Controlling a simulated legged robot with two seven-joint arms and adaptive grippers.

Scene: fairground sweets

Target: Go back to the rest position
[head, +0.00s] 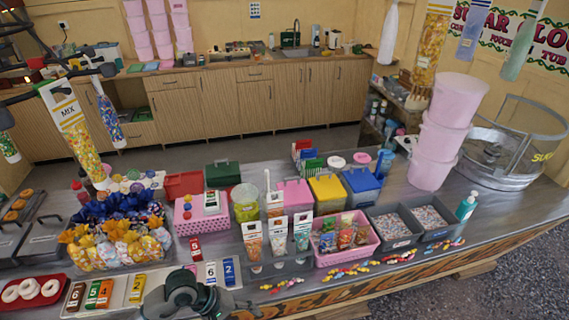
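A dark rounded part of my own arm (186,293), which looks like my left gripper seen from behind, shows at the bottom edge, left of centre. It is in front of the counter's near edge, close to the number cards. Its fingers are hidden, so I cannot tell whether it is open or shut, or whether it holds anything. My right gripper does not show in the head view. The sweets counter (520,210) spreads out in front of me.
A pink basket (347,252), grey bins (395,226), number cards (104,293) and a red tray (33,291) crowd the counter. Pink tubs (437,130) and a clear-walled drum (515,150) stand at right. A MIX tube (72,125) hangs at left. Bare counter shows at far right.

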